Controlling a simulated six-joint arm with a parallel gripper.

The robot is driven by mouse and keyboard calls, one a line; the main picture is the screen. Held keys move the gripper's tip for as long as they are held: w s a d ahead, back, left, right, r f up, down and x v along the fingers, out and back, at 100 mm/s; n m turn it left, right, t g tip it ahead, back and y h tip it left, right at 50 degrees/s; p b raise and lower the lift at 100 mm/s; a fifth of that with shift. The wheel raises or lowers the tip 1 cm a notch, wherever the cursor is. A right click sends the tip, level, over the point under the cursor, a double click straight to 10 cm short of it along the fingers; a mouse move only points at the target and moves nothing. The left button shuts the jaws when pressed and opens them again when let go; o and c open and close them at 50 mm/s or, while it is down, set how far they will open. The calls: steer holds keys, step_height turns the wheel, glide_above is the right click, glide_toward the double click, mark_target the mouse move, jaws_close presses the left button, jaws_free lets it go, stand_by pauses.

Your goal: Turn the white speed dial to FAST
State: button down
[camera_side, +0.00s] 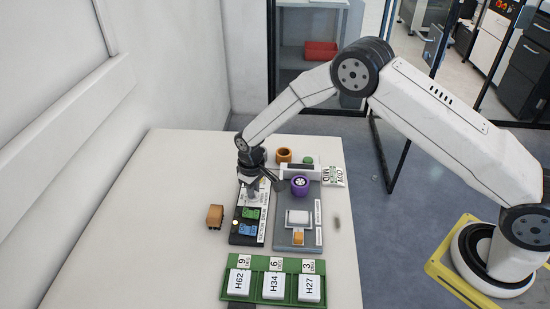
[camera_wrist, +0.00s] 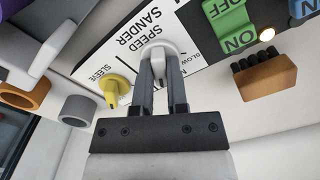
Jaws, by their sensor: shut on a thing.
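The white speed dial (camera_wrist: 157,47) sits on the black-and-white control panel (camera_wrist: 115,48), beside the printed words SPEED SANDER. In the wrist view my gripper (camera_wrist: 159,62) has its two grey fingers closed on the dial, one on each side. A SLOW mark shows just right of the dial. I cannot read a FAST mark; that part of the scale is hidden or too small. Where the dial points is not clear. In the side view my gripper (camera_side: 252,191) is down at the far end of the panel (camera_side: 249,226) and mostly hides the dial.
A yellow knob (camera_wrist: 116,88) marked SLEEVE is close left of the fingers. Green (camera_side: 250,212) and blue (camera_side: 249,230) switches are on the panel. A brown brush (camera_side: 215,216), a purple round part (camera_side: 300,186) and a green tray (camera_side: 258,263) of labelled white boxes are nearby. The table's left is clear.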

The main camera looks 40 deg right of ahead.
steer(key=m, duration=0.5)
steer(key=c, duration=0.8)
jaws_free()
steer(key=shift+o, duration=0.2)
steer(key=shift+r, duration=0.1)
steer(key=shift+r, duration=3.45)
